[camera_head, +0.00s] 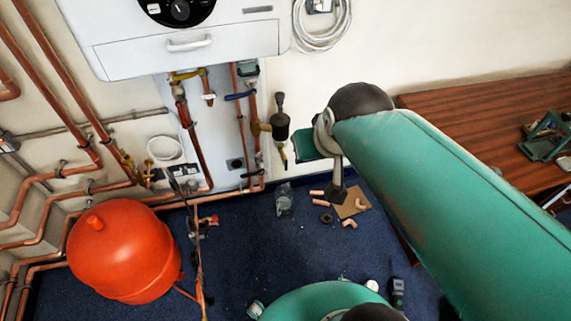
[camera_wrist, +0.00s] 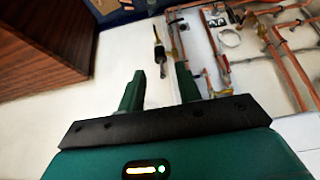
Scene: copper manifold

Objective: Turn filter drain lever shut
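The filter (camera_head: 279,126) is a dark upright cylinder on the wall, joined by a brass fitting to a copper pipe on its left. A small yellowish part at its lower end (camera_head: 283,154) looks like the drain lever; its angle is too small to tell. In the wrist view, which is upside down, the filter (camera_wrist: 159,52) shows beyond and between my fingertips, with its drain end upward. My gripper (camera_wrist: 160,82) is open and empty, with a gap to the filter. In the head view my gripper (camera_head: 306,144) is a green block just right of the filter, its fingers not clear.
Copper pipes (camera_head: 190,130) run left of the filter below the white boiler (camera_head: 185,40). A red tank (camera_head: 122,250) stands at lower left. A wooden bench (camera_head: 480,115) is at right. Fittings and a cardboard piece (camera_head: 351,203) lie on the blue floor. Bare wall lies right of the filter.

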